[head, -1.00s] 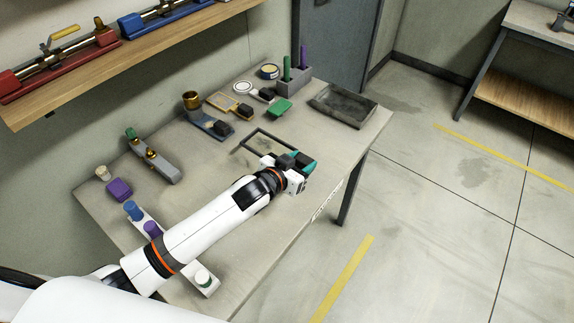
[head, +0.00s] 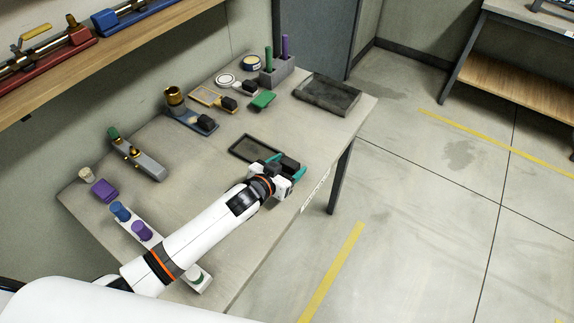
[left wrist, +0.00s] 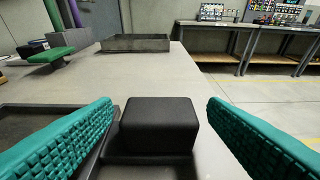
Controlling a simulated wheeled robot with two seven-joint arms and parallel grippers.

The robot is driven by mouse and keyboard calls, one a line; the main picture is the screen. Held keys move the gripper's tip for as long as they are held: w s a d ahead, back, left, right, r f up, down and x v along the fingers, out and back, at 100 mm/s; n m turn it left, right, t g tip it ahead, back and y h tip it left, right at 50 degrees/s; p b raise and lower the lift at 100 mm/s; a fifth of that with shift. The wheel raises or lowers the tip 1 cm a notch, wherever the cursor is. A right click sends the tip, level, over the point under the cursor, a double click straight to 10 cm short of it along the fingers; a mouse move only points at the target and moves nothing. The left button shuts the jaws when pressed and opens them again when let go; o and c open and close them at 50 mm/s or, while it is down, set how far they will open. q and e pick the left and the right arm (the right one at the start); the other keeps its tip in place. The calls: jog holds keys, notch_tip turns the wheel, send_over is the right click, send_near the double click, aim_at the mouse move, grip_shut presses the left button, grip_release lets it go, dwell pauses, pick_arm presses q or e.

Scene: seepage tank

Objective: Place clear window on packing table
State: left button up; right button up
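The window (head: 257,149) is a dark rectangular frame with a black block-shaped grip (head: 290,165) at its right end. It lies flat on the grey packing table (head: 225,205), near the front edge. Its pane looks dark in the head view. My left gripper (head: 285,167) is at the grip, with its teal fingers spread on either side. In the left wrist view the grip (left wrist: 159,125) sits between the open fingertips, with a gap on both sides. Part of the frame (left wrist: 30,112) shows behind the left finger. My right gripper is not in view.
A dark shallow tray (head: 328,94) stands at the table's far right. Along the back are a green-topped piece (head: 263,100), handled frames and a brass-cupped stand (head: 180,105). A white rack (head: 140,228) with coloured caps lies under my arm. The table's middle is clear.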

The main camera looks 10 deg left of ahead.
pick_arm(q)
jog(key=shift+r, duration=0.1)
jog(key=shift+s+a+r, duration=0.1)
jog(key=shift+s, duration=0.05)
jog(key=b+v, duration=0.1)
jog(key=v, duration=1)
jog(key=shift+s+a+r, duration=0.1)
jog(key=shift+s+a, duration=0.1)
jog(key=shift+s, duration=0.05)
